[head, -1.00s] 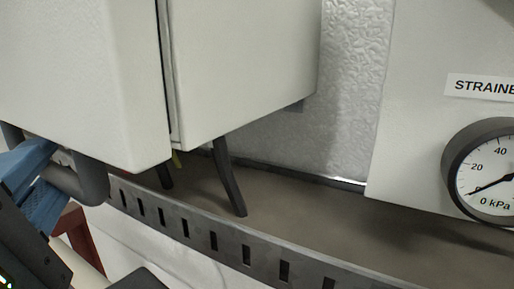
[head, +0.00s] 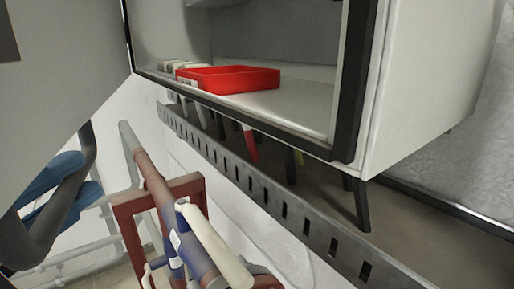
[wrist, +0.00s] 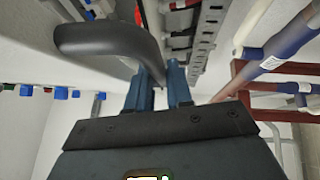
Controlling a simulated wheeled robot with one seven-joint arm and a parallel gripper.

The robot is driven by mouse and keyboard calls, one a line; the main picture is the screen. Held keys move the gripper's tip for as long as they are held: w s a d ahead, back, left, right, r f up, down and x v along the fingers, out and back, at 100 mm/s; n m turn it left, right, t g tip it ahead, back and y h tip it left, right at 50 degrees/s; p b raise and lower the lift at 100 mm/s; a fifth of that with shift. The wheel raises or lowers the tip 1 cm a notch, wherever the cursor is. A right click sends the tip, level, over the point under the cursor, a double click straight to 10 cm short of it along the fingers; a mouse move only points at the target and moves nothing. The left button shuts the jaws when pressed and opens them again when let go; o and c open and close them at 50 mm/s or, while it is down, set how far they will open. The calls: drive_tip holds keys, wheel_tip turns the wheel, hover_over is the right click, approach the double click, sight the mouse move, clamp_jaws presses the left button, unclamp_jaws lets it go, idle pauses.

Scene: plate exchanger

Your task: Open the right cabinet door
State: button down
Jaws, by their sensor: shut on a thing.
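The cabinet (head: 430,90) stands open in the head view, with its dark-edged front frame and pale interior shelf showing. The door (head: 60,75) is the large grey panel at upper left, swung out away from the opening. Its dark grey bar handle (head: 72,200) is at the left, and it also shows in the wrist view (wrist: 100,38). My gripper (wrist: 160,88) has blue fingers on either side of the handle's end and is shut on it. In the head view the handle partly hides the fingers.
A red tray (head: 228,82) and small pale items sit inside the cabinet. A slotted metal rail (head: 262,197) runs below it. Red-brown framing (head: 130,215) and pipes with a blue section (head: 195,245) stand below the opening, close to the arm.

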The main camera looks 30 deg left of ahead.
drive_tip(key=s+a+m+h, duration=0.2)
drive_tip(key=s+a+h, duration=0.2)
drive_tip(key=s+a, duration=0.3)
drive_tip(key=shift+m+p, duration=0.3)
drive_tip(key=shift+p, duration=0.05)
drive_tip(key=shift+a+f, duration=0.1)
drive_tip(key=c, duration=1.4)
unclamp_jaws()
drive_tip(key=shift+s, duration=0.1)
drive_tip(key=s+f+b, duration=0.1)
drive_tip(key=s, duration=0.6)
drive_tip(key=shift+s+a+b, duration=0.2)
drive_tip(key=shift+s+b, duration=0.1)
drive_tip(key=shift+b, duration=0.05)
